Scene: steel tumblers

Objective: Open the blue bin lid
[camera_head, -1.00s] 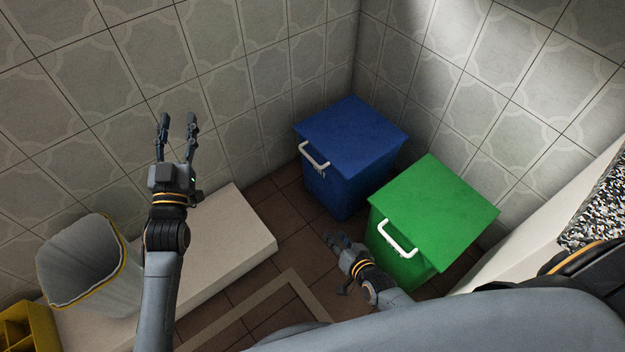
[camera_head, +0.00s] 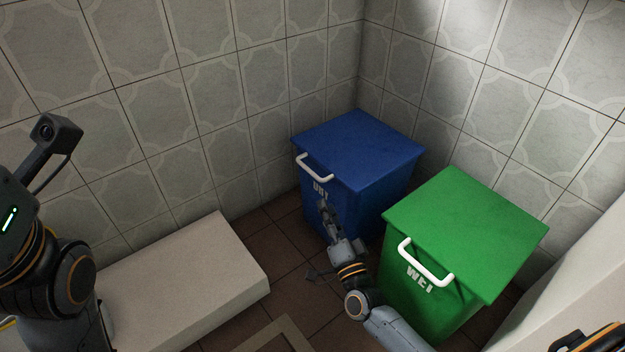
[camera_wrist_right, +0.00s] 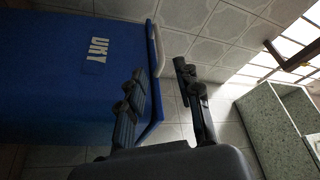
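The blue bin (camera_head: 345,200) stands in the corner, its flat blue lid (camera_head: 358,145) down. A white handle (camera_head: 315,168) sits at the lid's front edge and also shows in the right wrist view (camera_wrist_right: 154,46). My right gripper (camera_head: 326,208) is just below the handle, in front of the bin's face. In the right wrist view its fingers (camera_wrist_right: 161,75) are apart and empty, with the handle just beyond the fingertips. I cannot tell whether they touch the bin. Only part of my left wrist shows at the left edge; its fingers are outside the picture.
A green bin (camera_head: 460,235) with a white handle (camera_head: 425,264) stands close to the right of the blue bin, near my right forearm. A low white block (camera_head: 185,280) lies along the left wall. Tiled walls stand close behind both bins.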

